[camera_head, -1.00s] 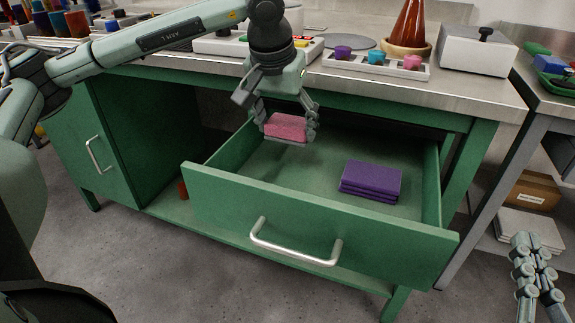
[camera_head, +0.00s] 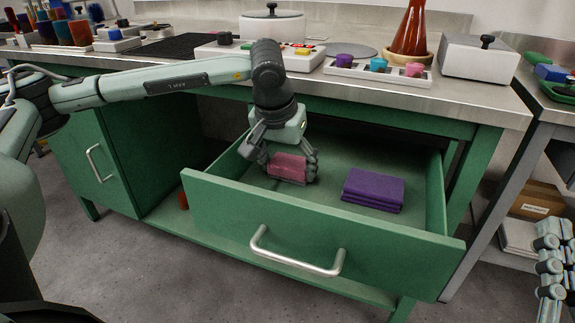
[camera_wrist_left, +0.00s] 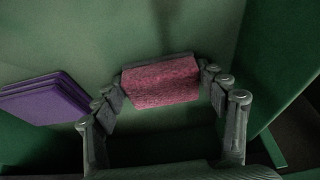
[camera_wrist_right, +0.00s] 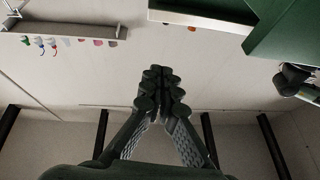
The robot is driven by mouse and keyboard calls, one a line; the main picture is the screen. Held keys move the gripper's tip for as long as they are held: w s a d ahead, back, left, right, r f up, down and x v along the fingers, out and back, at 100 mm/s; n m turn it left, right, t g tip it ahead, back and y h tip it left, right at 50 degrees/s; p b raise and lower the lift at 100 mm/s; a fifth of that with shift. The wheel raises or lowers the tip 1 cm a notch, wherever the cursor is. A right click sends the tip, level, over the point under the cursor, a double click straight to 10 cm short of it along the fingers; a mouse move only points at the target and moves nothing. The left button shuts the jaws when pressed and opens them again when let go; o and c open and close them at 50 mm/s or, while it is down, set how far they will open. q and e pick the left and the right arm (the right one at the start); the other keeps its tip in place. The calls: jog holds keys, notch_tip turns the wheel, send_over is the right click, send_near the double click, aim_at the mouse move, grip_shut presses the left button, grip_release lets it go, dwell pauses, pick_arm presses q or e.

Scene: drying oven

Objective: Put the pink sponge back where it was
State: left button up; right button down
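The pink sponge (camera_head: 288,167) is inside the open green drawer (camera_head: 315,237), in its left part. My left gripper (camera_head: 290,168) reaches down into the drawer with its fingers at both ends of the sponge. Whether the sponge touches the drawer floor is hard to tell. My right gripper (camera_wrist_right: 163,88) has its fingertips together with nothing between them; it also shows at the lower right of the head view (camera_head: 551,262).
A purple folded stack (camera_head: 373,189) lies in the drawer to the right of the sponge. The drawer's front and side walls surround the left gripper.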

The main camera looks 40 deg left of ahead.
pick_arm(q)
jog(key=o, duration=0.4)
jog(key=shift+o, duration=0.2)
jog(key=shift+r, duration=0.1)
jog(key=shift+r, duration=0.15)
jog(key=a+p+v, duration=0.1)
jog(key=p+v, duration=0.1)
jog(key=v, duration=0.9)
jog(key=shift+s+d+r, duration=0.2)
jog(key=shift+d+r, duration=0.2)
jog(key=shift+d, duration=0.1)
pick_arm(e)
notch_tip(320, 180, down, 8)
jog(key=w+d+g+h, duration=0.1)
jog(key=w+g+h, duration=0.1)
jog(key=g, duration=0.2)
jog(key=shift+d+r, duration=0.25)
jog(key=shift+w, duration=0.1)
